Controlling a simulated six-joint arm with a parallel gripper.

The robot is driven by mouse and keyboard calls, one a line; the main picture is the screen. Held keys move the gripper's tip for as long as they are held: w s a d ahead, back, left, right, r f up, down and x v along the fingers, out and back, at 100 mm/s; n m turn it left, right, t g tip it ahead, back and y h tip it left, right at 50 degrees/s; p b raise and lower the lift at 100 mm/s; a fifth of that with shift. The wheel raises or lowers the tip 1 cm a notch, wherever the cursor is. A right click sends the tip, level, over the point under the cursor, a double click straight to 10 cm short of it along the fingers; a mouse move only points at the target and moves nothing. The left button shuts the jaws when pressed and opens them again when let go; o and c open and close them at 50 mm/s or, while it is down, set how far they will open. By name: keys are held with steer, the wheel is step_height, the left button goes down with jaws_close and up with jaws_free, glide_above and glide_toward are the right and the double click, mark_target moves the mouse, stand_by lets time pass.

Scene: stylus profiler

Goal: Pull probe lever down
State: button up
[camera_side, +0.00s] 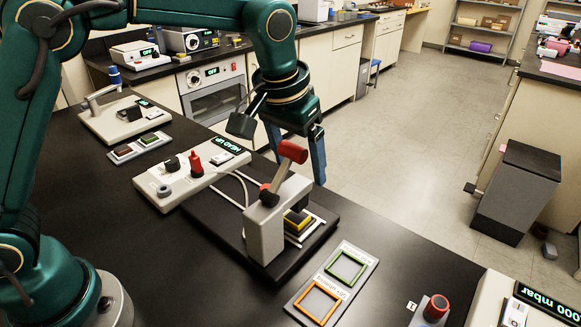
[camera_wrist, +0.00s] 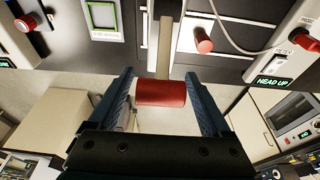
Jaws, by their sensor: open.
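The probe lever (camera_side: 284,167) has a red cylindrical handle and stands angled up from the grey profiler column (camera_side: 264,231). In the wrist view the red handle (camera_wrist: 161,93) lies between the two blue fingers of my gripper (camera_wrist: 166,88), with a gap visible on each side. My gripper (camera_side: 310,160) is open, pointing down at the lever in the side view; one finger is partly hidden there. The control box display (camera_side: 229,142) reads HEAD UP. A yellow and black block (camera_side: 297,219) sits on the stage beside the column.
A grey mat (camera_side: 333,284) with green and orange square outlines lies in front. A red button (camera_side: 436,307) and a pressure display (camera_side: 546,303) stand at the lower right.

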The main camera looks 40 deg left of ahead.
steer(key=shift+v, duration=2.45)
